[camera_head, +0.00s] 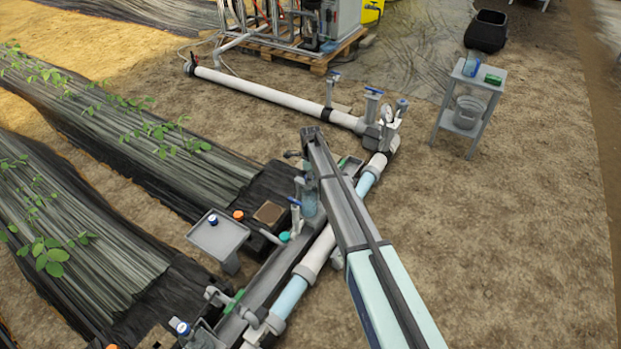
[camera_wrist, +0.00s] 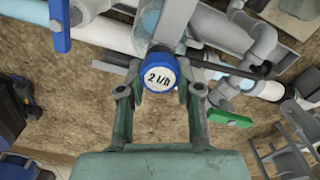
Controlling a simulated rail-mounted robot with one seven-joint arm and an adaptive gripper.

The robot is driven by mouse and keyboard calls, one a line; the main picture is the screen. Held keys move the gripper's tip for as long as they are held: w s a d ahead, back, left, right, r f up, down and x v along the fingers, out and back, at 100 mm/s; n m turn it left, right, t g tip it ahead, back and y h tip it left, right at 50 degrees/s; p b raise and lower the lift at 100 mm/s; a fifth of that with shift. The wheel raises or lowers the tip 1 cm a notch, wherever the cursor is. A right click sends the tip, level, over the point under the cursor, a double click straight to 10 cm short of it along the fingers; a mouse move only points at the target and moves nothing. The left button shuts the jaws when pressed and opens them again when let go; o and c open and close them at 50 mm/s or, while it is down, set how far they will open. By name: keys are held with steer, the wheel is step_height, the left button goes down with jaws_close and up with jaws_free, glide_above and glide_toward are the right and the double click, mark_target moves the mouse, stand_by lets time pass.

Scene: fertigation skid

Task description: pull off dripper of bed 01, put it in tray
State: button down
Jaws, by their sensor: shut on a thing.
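In the wrist view, a blue dripper (camera_wrist: 160,73) with a white face marked "2 l/h" sits between the fingertips of my gripper (camera_wrist: 159,90), which is shut on it. A dark thin tube (camera_wrist: 218,66) runs rightward from behind the dripper; I cannot tell whether they are joined. In the head view, my arm hides the gripper. A small grey tray (camera_head: 232,240) stands left of the pipe, with a blue-and-white round piece (camera_head: 213,219) on it. Which bed the held dripper belongs to is not readable.
A white and light blue pipe (camera_head: 291,295) runs under my arm beside black-covered plant beds (camera_head: 110,250). A blue-handled valve (camera_wrist: 59,22) and a green lever (camera_wrist: 229,118) are close to my gripper. A side table (camera_head: 486,84) stands at the upper right; bare soil lies right.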

steer(key=shift+r, duration=0.25)
steer(key=shift+r+p, duration=1.15)
steer(key=shift+r, duration=0.25)
steer(key=shift+r+p, duration=1.65)
steer(key=shift+r, duration=1.35)
